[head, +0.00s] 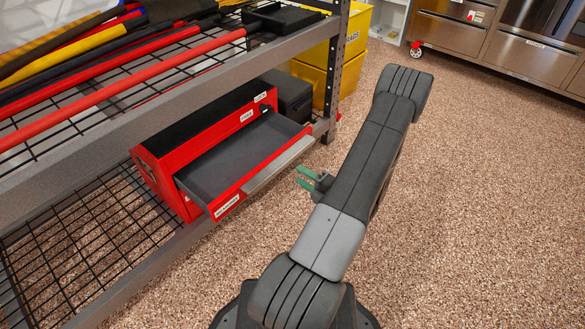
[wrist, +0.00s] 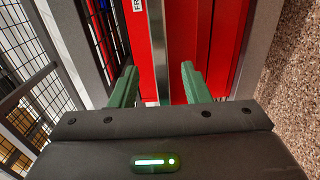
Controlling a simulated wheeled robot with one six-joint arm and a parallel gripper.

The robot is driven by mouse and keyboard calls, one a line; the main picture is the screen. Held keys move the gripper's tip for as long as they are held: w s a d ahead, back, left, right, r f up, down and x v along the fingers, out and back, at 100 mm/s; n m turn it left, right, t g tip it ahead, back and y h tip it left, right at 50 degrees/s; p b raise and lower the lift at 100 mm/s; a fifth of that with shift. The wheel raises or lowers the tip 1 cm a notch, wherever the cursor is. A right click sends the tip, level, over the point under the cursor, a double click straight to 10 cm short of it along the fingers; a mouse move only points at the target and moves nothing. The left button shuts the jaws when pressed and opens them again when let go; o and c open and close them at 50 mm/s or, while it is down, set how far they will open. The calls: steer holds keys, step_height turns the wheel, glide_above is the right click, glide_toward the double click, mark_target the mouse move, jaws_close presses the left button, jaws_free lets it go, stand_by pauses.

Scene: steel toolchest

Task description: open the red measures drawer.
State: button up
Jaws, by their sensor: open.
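The red toolchest (head: 163,172) sits on the lower wire shelf. Its red drawer (head: 250,188) stands well out toward my arm, and its grey inside (head: 238,152) looks empty. A white label (head: 227,206) is on the drawer front, too small to read surely. A grey handle (head: 278,166) runs along the front. My gripper (head: 303,177) has green fingers, spread apart and empty, a short way right of the handle. In the wrist view the open gripper (wrist: 158,85) faces red surfaces with a silver strip (wrist: 158,45) between the fingers; contact does not show.
A grey shelf beam (head: 185,95) with coloured rods lies above the toolchest. A dark box (head: 290,97) and a shelf post (head: 336,80) stand behind it. Yellow bins (head: 352,50) are farther back. The speckled floor (head: 480,190) at right is clear.

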mark_target(285, 166)
steer(key=p+v, duration=0.1)
steer(key=v, duration=0.6)
steer(key=b+x, duration=0.3)
steer(key=x, duration=1)
steer(key=shift+w+a, duration=0.3)
steer(key=shift+a, duration=0.1)
steer(key=shift+r, duration=0.1)
